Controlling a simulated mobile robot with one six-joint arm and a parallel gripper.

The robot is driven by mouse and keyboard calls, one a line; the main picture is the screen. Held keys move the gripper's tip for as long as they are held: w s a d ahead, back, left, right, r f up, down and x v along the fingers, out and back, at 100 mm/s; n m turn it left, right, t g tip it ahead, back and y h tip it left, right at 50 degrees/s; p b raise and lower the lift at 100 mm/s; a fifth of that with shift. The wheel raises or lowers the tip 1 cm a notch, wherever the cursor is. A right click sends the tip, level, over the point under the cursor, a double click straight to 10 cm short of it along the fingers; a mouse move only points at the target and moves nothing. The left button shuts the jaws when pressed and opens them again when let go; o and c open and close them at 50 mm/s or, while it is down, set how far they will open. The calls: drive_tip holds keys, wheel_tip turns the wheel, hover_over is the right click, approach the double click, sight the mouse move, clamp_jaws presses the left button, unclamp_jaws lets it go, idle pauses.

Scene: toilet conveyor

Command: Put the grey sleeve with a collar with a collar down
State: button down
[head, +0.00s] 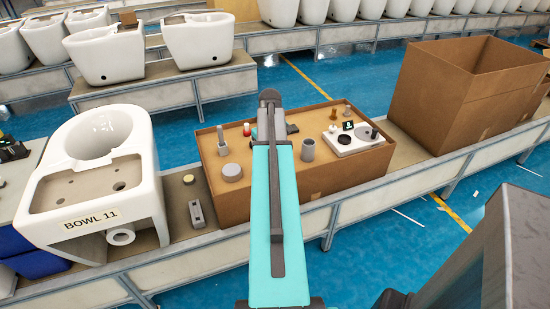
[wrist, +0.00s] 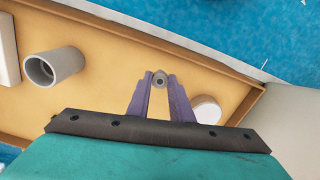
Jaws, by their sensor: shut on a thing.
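My gripper (wrist: 160,84) is shut on a small grey piece with a round hole, the grey sleeve with a collar (wrist: 160,78). I see it end-on between the two purple fingertips, so the collar is hard to make out. It is over the tan floor of the cardboard box (wrist: 110,55); I cannot tell whether it touches. In the head view my teal arm hides the fingertips and the held sleeve. A wider grey hollow cylinder (wrist: 50,68) stands left of the fingers in the wrist view and also shows in the head view (head: 308,150).
A pale round disc (wrist: 207,108) lies close right of my fingers. The box (head: 300,190) also holds a grey stepped part (head: 222,140), a red-topped part (head: 247,130) and a white plate (head: 352,144). A toilet bowl (head: 105,180) stands left; a taller carton (head: 450,95) stands right.

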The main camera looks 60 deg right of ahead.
drive_tip(key=d, duration=0.4)
drive_tip(key=shift+w+f, duration=0.2)
drive_tip(key=shift+w, duration=0.05)
drive_tip(key=shift+f+p, duration=0.6)
drive_tip(key=shift+f, duration=1.15)
drive_tip(key=shift+f, duration=0.1)
drive_tip(key=c, duration=1.6)
unclamp_jaws()
drive_tip(key=shift+r+b, duration=0.75)
drive_tip(key=shift+r, duration=5.4)
